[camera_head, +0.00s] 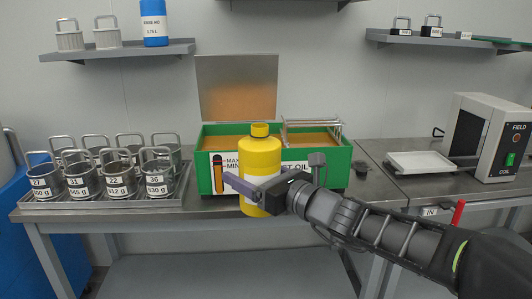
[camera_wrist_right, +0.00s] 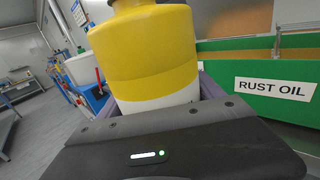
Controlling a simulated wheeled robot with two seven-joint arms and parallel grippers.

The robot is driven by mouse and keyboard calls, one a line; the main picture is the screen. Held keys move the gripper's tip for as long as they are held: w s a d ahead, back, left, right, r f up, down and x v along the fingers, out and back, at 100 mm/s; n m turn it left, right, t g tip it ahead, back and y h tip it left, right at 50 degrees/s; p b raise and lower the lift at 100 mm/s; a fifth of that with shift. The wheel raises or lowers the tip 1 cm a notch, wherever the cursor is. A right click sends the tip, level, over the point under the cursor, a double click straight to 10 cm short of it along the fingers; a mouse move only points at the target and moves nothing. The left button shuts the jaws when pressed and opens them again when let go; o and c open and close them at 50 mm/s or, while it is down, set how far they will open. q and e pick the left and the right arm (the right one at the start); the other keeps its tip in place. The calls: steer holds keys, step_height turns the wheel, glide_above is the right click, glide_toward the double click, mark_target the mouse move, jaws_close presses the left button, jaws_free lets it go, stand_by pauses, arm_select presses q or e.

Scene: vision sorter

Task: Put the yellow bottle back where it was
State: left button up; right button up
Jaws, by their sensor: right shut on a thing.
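The yellow bottle (camera_head: 260,160) with a white lower band is upright in the middle of the head view, in front of the green rust oil tank. My right gripper (camera_head: 256,192) comes in from the right and is shut around the bottle's lower part. In the right wrist view the bottle (camera_wrist_right: 148,50) stands between the fingers, its top cut off by the frame edge. The bottle hides part of the tank's front and label. I cannot tell if its base touches the table edge or hangs clear. My left gripper is not in view.
The green tank (camera_head: 335,180) has a raised lid (camera_head: 236,85). Several labelled metal cups (camera_head: 80,180) stand in a tray at left. A blue bottle (camera_head: 153,22) is on the left shelf (camera_head: 120,51). A coil machine (camera_head: 485,135) and white tray (camera_head: 422,163) are at right.

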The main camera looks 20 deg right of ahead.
steer(key=w+a+f, duration=0.1)
steer(key=a+f, duration=0.2)
steer(key=f, duration=0.7)
steer(key=shift+f, duration=0.2)
steer(key=shift+m+t+h, duration=0.3)
steer(key=shift+m+h, duration=0.1)
steer(key=shift+h, duration=0.2)
steer(key=f, duration=0.5)
steer(key=a+f, duration=0.1)
steer(key=f, duration=0.2)
steer(key=shift+d+f, duration=0.1)
steer(key=shift+f, duration=0.25)
